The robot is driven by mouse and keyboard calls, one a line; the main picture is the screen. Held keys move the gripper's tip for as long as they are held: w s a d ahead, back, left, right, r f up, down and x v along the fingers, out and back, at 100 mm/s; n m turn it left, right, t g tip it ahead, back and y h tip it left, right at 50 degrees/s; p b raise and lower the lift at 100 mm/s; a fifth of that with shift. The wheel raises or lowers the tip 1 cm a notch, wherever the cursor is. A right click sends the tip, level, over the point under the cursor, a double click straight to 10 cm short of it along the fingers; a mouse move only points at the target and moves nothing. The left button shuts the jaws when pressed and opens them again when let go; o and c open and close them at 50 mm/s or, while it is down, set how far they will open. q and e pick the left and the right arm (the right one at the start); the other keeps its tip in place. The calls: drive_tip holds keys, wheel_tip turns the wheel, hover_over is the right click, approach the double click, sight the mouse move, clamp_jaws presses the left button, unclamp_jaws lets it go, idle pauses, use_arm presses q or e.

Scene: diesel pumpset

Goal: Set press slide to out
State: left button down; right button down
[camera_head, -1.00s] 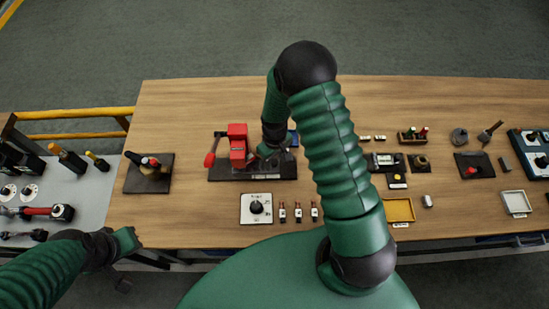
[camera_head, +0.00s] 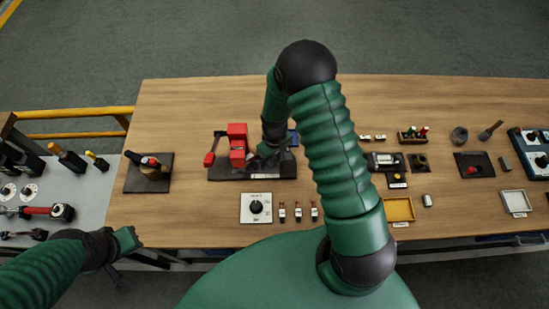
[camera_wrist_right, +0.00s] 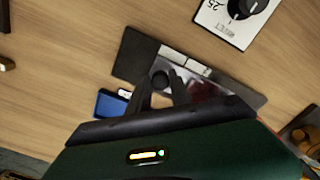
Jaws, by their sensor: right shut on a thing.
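The red press (camera_head: 237,147) stands on a dark base plate (camera_head: 228,173) near the middle of the table, with a red handle at its left. My right gripper (camera_head: 263,153) is at the right side of the press, low over the base; my own arm hides part of it. In the right wrist view its two dark fingers (camera_wrist_right: 163,88) are shut on a round black knob (camera_wrist_right: 160,78) beside a shiny slide plate (camera_wrist_right: 205,90). How far the slide is out is hard to tell. My left gripper (camera_head: 128,239) is at the table's front left edge, away from the press; its jaws are unclear.
A white dial panel (camera_head: 256,208) and several small bottles (camera_head: 298,212) lie in front of the press. A blue block (camera_wrist_right: 109,103) is close to the fingers. A dark stand (camera_head: 148,175) is at the left, and a yellow tray (camera_head: 398,209) is at the right.

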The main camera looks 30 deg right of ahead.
drive_tip(key=shift+d, duration=0.15)
idle(0.7)
drive_tip(key=s+d, duration=0.2)
drive_tip(key=d, duration=0.1)
drive_tip(key=s+d, duration=0.1)
drive_tip(key=d, duration=0.1)
drive_tip(key=shift+d, duration=0.2)
drive_tip(key=shift+a+r, duration=0.1)
drive_tip(key=c, duration=1.3)
unclamp_jaws()
drive_tip(key=shift+s, duration=0.1)
drive_tip(key=shift+o, duration=0.7)
drive_tip(key=shift+s+d, duration=0.15)
drive_tip(key=shift+d, duration=0.1)
drive_tip(key=shift+r, duration=0.2)
wheel_tip(320, 180, up, 16)
drive_tip(key=b, duration=0.2)
